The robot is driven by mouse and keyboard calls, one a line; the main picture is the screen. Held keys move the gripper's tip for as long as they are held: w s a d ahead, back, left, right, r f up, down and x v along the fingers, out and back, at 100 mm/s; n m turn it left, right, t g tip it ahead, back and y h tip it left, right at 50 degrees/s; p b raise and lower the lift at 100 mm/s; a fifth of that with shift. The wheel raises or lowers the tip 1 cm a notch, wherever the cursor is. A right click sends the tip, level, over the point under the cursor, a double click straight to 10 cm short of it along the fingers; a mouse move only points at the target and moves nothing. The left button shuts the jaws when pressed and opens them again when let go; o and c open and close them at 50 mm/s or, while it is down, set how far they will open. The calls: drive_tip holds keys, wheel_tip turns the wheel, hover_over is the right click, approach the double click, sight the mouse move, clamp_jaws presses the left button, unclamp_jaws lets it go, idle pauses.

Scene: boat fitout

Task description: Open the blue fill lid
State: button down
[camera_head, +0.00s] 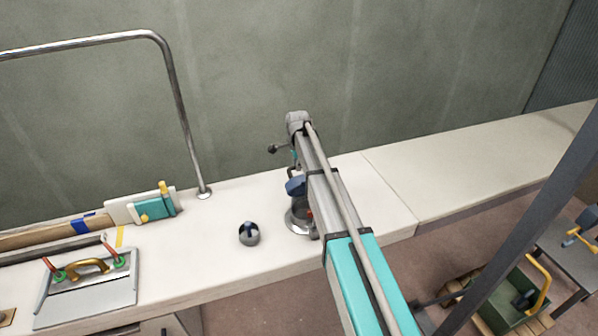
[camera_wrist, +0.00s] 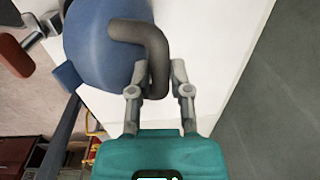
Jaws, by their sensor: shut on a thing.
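The blue fill lid (camera_wrist: 92,48) is a round blue disc in the upper left of the wrist view, with a dark grey bent handle (camera_wrist: 155,52). My gripper (camera_wrist: 157,75) is shut on the lower end of this handle, one finger on each side. In the head view the blue lid (camera_head: 295,187) shows beside my arm, above a round metal fitting (camera_head: 296,221) on the white counter. It looks raised and tilted there, but my arm hides part of it. My gripper is hidden in the head view.
A small dark ball-like fitting (camera_head: 249,234) sits left on the counter (camera_head: 222,213). A bent metal rail (camera_head: 180,110) rises behind it. A red-handled part (camera_wrist: 14,56) is left of the lid. The counter to the right (camera_head: 470,165) is clear.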

drive_tip(key=w+a+f+b, duration=0.2)
drive_tip(key=w+f+b, duration=0.2)
drive_tip(key=w, duration=0.4)
drive_tip(key=shift+w+f+b, duration=0.3)
drive_tip(key=shift+b, duration=0.25)
drive_tip(key=shift+w+a, duration=0.1)
drive_tip(key=shift+a, duration=0.1)
drive_tip(key=c, duration=0.9)
unclamp_jaws()
drive_tip(key=shift+c, duration=0.2)
drive_tip(key=o, duration=0.4)
drive_tip(key=shift+w+f, duration=0.2)
drive_tip(key=shift+f, duration=0.15)
drive_tip(key=shift+c, duration=0.2)
drive_tip(key=shift+s, duration=0.1)
drive_tip(key=shift+s, duration=0.15)
drive_tip(key=shift+s+d+r, duration=0.1)
drive_tip(key=shift+r, duration=0.05)
